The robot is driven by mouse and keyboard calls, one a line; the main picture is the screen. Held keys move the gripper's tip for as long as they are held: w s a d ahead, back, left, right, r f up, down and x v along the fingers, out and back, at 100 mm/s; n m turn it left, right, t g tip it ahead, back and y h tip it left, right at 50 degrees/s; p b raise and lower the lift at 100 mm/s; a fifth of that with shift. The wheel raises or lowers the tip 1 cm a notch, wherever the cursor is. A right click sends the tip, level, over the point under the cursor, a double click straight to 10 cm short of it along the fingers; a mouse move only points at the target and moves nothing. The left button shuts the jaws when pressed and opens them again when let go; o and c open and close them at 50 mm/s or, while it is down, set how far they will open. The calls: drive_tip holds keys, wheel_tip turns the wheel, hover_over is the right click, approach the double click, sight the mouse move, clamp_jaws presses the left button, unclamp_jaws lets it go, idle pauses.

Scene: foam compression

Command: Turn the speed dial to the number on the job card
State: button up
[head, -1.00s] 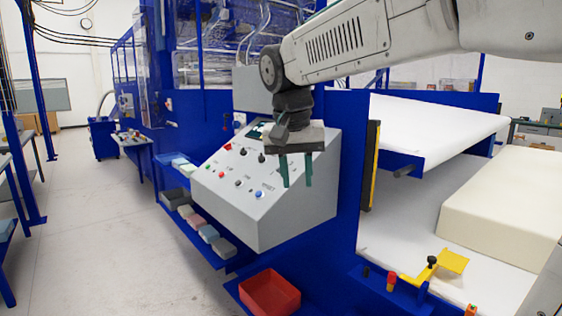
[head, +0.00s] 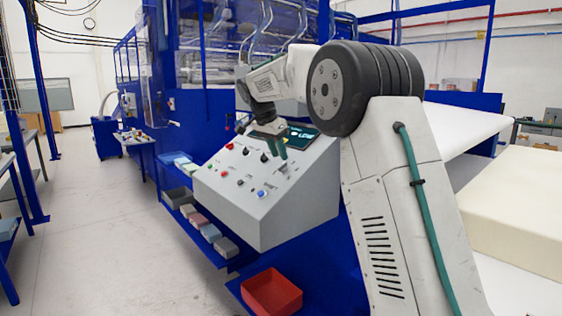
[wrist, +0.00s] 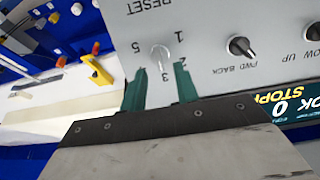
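My gripper (head: 277,149) is over the upper part of the sloped grey control panel (head: 230,188) in the head view. In the wrist view the panel appears upside down. My gripper (wrist: 160,67) is open there, its two green fingers apart. A pale, rounded dial (wrist: 160,50) lies just beyond and between the fingertips, ringed by numbers; 1, 2, 3 and 5 show. Its pointer is too faint to read. The fingers cover part of the number ring. I cannot tell whether they touch the panel. No job card is readable in either view.
A black FWD/BACK knob (wrist: 240,47) and another knob (wrist: 313,32) are beside the dial. A dark display (head: 302,138) tops the panel. A red bin (head: 271,292) stands below; small foam pieces (head: 211,232) lie on a blue shelf. A large foam block (head: 520,205) is at right.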

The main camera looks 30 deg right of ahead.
sight(283, 164)
drive_tip(key=shift+x, duration=1.85)
drive_tip(key=shift+s, duration=0.1)
clamp_jaws()
drive_tip(key=shift+f, duration=0.1)
drive_tip(key=n, duration=0.3)
drive_tip(key=n+g, duration=0.1)
drive_tip(key=n, duration=0.2)
drive_tip(key=shift+w+a+f, duration=0.1)
drive_tip(key=shift+w+a, duration=0.05)
drive_tip(key=shift+w, duration=0.05)
drive_tip(key=n+h, duration=0.1)
drive_tip(key=n, duration=0.4)
drive_tip(key=shift+a+f, duration=0.1)
drive_tip(key=shift+n, duration=0.3)
